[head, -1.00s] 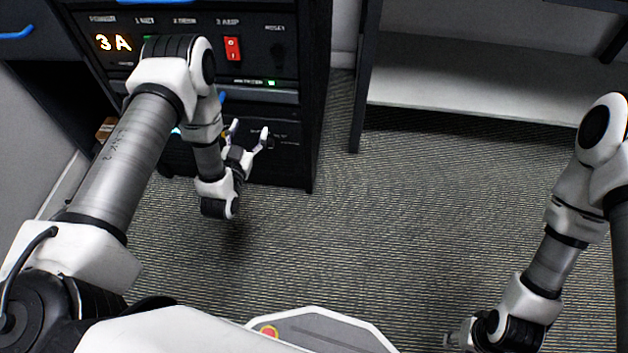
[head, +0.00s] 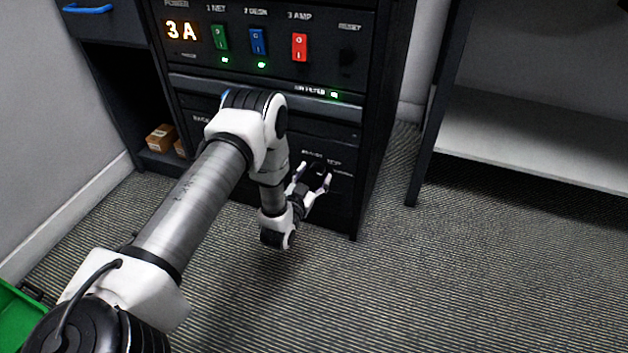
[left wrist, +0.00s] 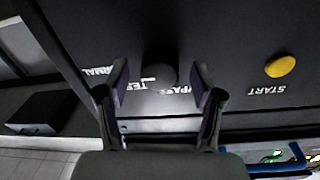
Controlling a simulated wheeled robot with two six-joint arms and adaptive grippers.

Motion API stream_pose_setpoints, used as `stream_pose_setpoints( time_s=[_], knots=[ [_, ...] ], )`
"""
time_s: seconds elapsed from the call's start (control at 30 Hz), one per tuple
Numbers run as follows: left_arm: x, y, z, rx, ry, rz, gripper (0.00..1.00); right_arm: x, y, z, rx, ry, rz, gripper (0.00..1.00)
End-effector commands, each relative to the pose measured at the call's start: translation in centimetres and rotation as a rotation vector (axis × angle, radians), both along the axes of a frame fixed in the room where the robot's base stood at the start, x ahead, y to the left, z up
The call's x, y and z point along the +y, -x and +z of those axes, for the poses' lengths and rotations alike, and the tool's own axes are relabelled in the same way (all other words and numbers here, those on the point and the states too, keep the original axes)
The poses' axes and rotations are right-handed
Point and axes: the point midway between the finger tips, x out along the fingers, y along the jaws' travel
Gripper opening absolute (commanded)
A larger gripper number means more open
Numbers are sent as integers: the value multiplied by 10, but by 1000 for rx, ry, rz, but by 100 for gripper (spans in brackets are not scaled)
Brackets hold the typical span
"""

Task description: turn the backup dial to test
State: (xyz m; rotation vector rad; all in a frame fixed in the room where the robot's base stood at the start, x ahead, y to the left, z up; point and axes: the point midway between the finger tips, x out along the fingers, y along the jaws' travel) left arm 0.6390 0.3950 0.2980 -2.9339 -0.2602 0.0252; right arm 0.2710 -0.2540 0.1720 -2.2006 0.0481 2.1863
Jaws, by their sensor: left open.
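The backup dial (left wrist: 160,72) is a dark round knob on the black lower panel. In the left wrist view it shows between my finger tips, with upside-down labels that read NORMAL, TEST (left wrist: 130,86) and BYPASS around it. Its pointer is too dark to read. My left gripper (head: 318,182) is open, in front of the cabinet's lower panel at the dial. In the left wrist view its fingers (left wrist: 160,85) stand apart on either side of the dial; I cannot tell whether they touch it. My right gripper is not in view.
A yellow START button (left wrist: 280,66) is beside the dial. Above are a lit 3 A display (head: 182,31), green, blue and red switches (head: 300,47) and a ledge (head: 210,88). A shelf (head: 540,135) stands right. A green bin (head: 20,318) is lower left. Carpet is clear.

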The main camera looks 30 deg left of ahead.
Motion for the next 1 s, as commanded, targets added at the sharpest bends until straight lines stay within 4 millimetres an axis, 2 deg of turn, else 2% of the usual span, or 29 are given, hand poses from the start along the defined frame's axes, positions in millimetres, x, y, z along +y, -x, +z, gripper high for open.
stream_pose_setpoints(
  time_s=[0.17,0.2,0.33,0.7,1.0],
  knots=[
    [0,0,1,1,0,0,67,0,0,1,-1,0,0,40],
    [0,0,1,1,0,0,53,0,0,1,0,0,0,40],
    [0,0,1,1,0,0,7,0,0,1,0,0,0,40],
    [0,0,1,-5,22,0,7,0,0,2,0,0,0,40],
    [0,0,2,-39,166,1,7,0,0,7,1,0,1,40]
  ],
)
